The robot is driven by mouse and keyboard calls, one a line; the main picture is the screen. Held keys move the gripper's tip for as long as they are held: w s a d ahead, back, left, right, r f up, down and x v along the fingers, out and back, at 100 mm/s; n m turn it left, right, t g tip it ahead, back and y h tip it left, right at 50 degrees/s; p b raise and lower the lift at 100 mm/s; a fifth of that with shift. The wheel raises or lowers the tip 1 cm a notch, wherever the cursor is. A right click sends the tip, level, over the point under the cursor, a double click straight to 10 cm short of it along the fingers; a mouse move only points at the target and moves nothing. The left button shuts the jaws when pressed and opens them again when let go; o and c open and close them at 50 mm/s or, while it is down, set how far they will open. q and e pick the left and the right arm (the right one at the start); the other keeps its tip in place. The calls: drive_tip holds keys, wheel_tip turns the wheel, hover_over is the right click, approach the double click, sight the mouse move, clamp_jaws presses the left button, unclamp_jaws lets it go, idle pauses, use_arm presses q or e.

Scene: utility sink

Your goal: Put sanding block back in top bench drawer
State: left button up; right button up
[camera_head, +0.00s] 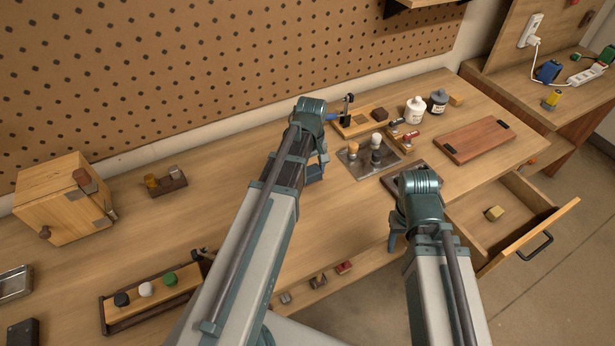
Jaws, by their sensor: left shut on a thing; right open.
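The bench drawer (541,229) at the right is pulled open, with a black handle on its front. A small tan block (494,213) lies inside it. I cannot tell whether this is the sanding block. My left gripper (316,176) is over the middle of the bench, pointing down. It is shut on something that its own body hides. My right gripper (394,240) is open near the bench's front edge, left of the drawer. Its fingers are partly hidden by its wrist.
A metal plate with several knobbed tools (352,172), a wooden tray (360,124), two bottles (415,109) and a reddish board (474,139) stand at the back right. A wooden box (62,200) and a knob rack (150,300) are left.

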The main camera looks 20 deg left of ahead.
sight(308, 177)
use_arm(q)
drive_tip(key=shift+a, duration=0.2)
drive_tip(key=f+b, duration=0.3)
drive_tip(key=shift+w+a+f+b, duration=0.2)
drive_tip(key=shift+a+f+b, duration=0.15)
drive_tip(key=shift+a, duration=0.05)
drive_tip(key=shift+f, duration=0.15)
drive_tip(key=o, duration=1.2)
drive_tip(key=shift+o, duration=0.2)
